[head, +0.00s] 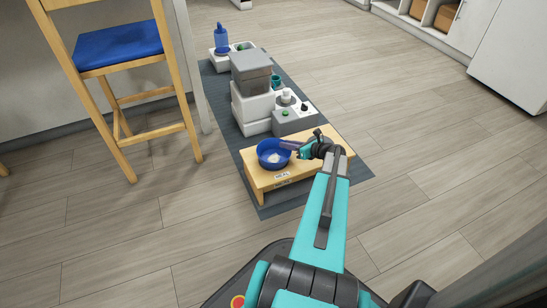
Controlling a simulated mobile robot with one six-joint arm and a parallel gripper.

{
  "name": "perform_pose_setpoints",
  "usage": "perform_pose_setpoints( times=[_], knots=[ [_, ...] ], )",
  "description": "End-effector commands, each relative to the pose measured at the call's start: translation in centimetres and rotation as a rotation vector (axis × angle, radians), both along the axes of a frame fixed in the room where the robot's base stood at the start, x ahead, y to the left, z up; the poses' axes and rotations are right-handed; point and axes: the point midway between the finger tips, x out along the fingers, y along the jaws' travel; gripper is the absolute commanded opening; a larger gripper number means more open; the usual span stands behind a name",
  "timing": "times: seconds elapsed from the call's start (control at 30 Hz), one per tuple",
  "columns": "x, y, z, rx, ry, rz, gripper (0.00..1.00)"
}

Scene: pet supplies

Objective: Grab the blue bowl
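My arm hides part of the stand's right side.
The stand is on a dark grey mat (222,93). Behind it are a grey and white feeder-like device (251,88), a small white unit (294,117) and a blue bottle (221,40). A wooden chair (118,60) stands left. Floor to the right is clear.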

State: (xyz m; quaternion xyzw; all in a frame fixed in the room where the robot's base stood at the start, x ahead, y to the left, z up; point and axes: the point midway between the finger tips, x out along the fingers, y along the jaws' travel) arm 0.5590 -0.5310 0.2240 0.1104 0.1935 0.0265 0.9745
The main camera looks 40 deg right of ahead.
Motion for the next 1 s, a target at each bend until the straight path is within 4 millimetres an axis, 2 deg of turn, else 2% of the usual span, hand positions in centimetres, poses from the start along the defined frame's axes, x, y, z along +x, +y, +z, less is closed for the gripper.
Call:
perform_pose_setpoints(
  times=[0.03, 0.07, 0.67, 0.87, 1.0],
  knots=[
    [0.0, 0.0, -0.1, -0.001, 0.001, -0.002, 0.05],
    [0.0, 0.0, -0.1, -0.001, 0.001, -0.002, 0.0],
    [-0.1, -0.1, -0.1, -0.002, 0.004, -0.001, 0.0],
    [-0.1, -0.1, 0.9, -0.003, 0.004, -0.001, 0.0],
    [-0.1, -0.1, 2.2, -0.002, 0.002, -0.002, 0.0]
  ],
)
